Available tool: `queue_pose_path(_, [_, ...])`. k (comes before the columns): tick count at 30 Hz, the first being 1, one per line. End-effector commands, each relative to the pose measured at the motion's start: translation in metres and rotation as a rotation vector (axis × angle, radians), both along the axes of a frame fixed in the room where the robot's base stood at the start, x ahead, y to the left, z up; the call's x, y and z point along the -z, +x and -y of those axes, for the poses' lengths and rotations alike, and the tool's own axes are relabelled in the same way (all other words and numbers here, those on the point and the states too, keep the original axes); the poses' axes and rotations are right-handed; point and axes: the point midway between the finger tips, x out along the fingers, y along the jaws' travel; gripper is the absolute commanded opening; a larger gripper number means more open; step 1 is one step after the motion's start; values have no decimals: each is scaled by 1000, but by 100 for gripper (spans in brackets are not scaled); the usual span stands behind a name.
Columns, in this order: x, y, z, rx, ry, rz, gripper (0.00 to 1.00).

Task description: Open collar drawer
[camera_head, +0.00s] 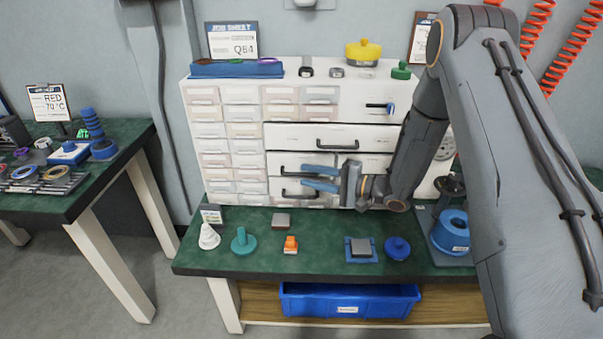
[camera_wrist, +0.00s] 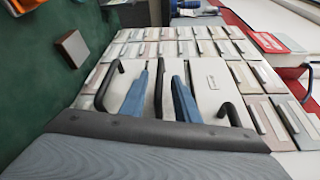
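A white drawer cabinet (camera_head: 290,134) stands on the green bench. It has small drawers on the left and wider ones with black bar handles. The drawers look shut, and their labels are too small to tell which holds collars. My gripper (camera_head: 303,176) is open and empty in front of the lower wide drawers, its two blue fingers one above the other. In the wrist view, the fingers (camera_wrist: 162,72) stand on either side of the middle handle (camera_wrist: 158,88), with no clear contact. Another handle (camera_wrist: 108,86) and the upper wide drawer's handle (camera_wrist: 229,113) lie outside the fingers.
On the green bench (camera_head: 330,225) before the cabinet are a white cone (camera_head: 208,237), a teal part (camera_head: 243,241), an orange part (camera_head: 291,244) and a blue knob (camera_head: 397,248). A blue bin (camera_head: 350,301) sits below. My arm hides the cabinet's right side.

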Motion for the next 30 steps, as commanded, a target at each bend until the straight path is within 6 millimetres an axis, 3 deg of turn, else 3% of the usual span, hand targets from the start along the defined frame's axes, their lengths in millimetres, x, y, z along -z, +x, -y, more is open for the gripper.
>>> queue_pose_path(7, [3,12,-26,3,-2,0,29])
queue_pose_path(18, [3,15,-30,6,-2,0,29])
queue_pose_path(23, [3,15,-30,6,-2,0,2])
queue_pose_path(30, [3,15,-29,6,-2,0,0])
